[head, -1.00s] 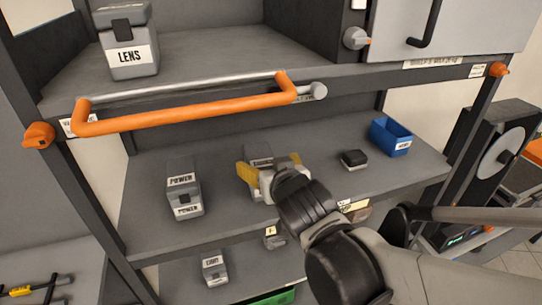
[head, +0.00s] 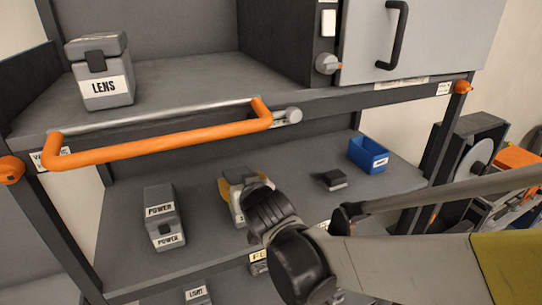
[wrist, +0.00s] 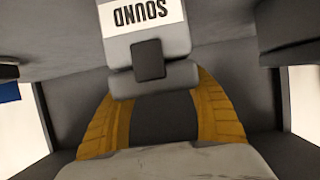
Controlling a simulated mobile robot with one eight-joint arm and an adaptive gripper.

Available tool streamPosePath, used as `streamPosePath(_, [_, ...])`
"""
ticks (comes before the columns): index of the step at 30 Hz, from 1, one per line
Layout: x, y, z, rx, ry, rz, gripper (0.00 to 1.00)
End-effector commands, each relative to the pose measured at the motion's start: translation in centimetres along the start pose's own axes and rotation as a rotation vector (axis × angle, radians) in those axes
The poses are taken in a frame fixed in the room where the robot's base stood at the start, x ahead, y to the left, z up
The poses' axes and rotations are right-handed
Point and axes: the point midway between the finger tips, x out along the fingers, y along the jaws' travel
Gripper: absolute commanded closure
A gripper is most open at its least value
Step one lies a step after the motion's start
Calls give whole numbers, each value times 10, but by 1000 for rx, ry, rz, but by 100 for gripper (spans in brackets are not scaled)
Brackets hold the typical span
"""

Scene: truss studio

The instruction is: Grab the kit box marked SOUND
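The grey SOUND kit box (wrist: 148,50) fills the top middle of the wrist view, its label upside down, with a dark clasp below the label. In the head view the box (head: 237,178) sits at the middle shelf, partly hidden by my gripper (head: 245,187). The yellow fingers of my gripper (wrist: 157,85) lie along both sides of the box and appear to be closed against it. The finger pads are partly hidden by the box. I see no clear gap between the box and the shelf.
A POWER box (head: 163,220) stands to the left on the same shelf (head: 115,245). An orange rail (head: 160,146) runs above, below a LENS box (head: 101,75).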

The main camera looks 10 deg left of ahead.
Motion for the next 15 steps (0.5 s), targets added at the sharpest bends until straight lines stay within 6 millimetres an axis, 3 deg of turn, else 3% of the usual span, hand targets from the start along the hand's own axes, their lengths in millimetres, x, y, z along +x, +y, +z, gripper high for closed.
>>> streamPosePath(1, [0, 0, 0, 0, 0, 0, 70])
streamPosePath(2, [0, 0, 0, 0, 0, 0, 77])
streamPosePath(15, [-3, 0, -9, 0, 1, 0, 77])
